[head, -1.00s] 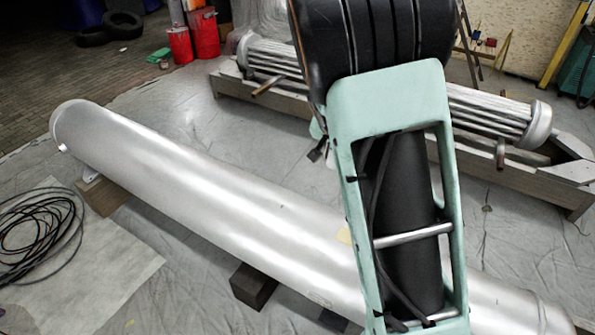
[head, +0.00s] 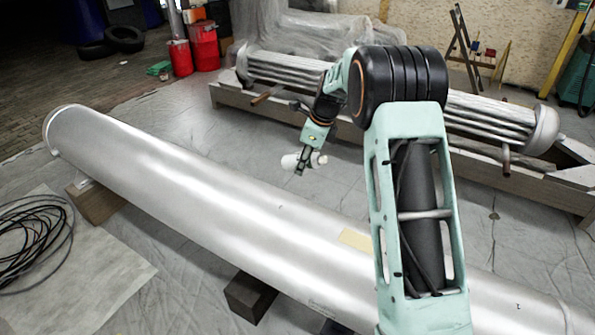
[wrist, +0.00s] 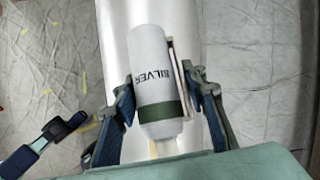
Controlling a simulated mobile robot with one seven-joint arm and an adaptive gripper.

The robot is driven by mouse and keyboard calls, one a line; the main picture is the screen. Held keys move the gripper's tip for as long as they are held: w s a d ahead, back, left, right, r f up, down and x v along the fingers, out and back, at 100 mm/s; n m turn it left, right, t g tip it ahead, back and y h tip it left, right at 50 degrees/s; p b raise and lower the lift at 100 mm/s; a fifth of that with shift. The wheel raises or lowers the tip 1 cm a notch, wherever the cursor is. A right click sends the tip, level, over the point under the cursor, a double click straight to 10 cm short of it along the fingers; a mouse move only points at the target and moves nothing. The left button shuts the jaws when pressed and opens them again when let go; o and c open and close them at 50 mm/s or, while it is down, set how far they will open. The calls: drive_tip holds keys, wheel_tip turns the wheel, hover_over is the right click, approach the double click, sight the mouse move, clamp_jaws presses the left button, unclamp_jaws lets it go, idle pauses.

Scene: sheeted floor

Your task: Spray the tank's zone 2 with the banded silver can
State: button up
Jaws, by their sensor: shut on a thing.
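The tank (head: 200,185) is a long silver cylinder lying diagonally across the sheeted floor, on blocks. It also shows behind the can in the wrist view (wrist: 186,28). My gripper (head: 303,164) is shut on the silver can (head: 289,161), a pale can lettered SILVER with a dark green band, held between both fingers in the wrist view (wrist: 153,68). In the head view the can is tilted nearly sideways, apart from the tank and beyond its far side. Small marks and a tan patch (head: 355,240) show on the tank; no zone number is readable. My arm hides part of its right side.
A tube bundle (head: 290,68) lies on a wooden cradle behind the tank. Coiled black cable (head: 35,235) lies at the left. Red cans (head: 203,35) and tyres (head: 125,25) stand at the back left. Open sheeted floor lies between tank and bundle.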

drive_tip(key=shift+w+a+f+m+t+b, duration=0.15)
drive_tip(key=shift+a+m+t, duration=0.05)
drive_tip(key=shift+a+m, duration=0.2)
drive_tip(key=shift+w+a+f+m+t+b, duration=0.1)
drive_tip(key=shift+a+m+t+b, duration=0.15)
drive_tip(key=shift+a, duration=0.25)
drive_tip(key=shift+f+b, duration=0.4)
drive_tip(key=shift+f, duration=0.05)
wheel_tip(320, 180, down, 5)
drive_tip(key=d+b, duration=0.1)
drive_tip(key=b, duration=0.4)
drive_tip(key=s+d, duration=0.6)
drive_tip(key=d, duration=0.3)
drive_tip(key=s+d+r, duration=0.1)
drive_tip(key=s+d, duration=0.5)
drive_tip(key=d, duration=0.3)
drive_tip(key=shift+s+b, duration=0.15)
drive_tip(key=shift+b, duration=0.15)
drive_tip(key=shift+o, duration=1.1)
drive_tip(key=shift+r, duration=0.1)
drive_tip(key=c, duration=0.9)
drive_tip(key=w+a+p, duration=0.5)
drive_tip(key=w+a, duration=0.1)
drive_tip(key=a, duration=0.3)
drive_tip(key=w+a+p, duration=0.5)
drive_tip(key=w+a, duration=0.1)
drive_tip(key=a, duration=0.3)
drive_tip(key=o, duration=0.7)
drive_tip(key=shift+w, duration=0.1)
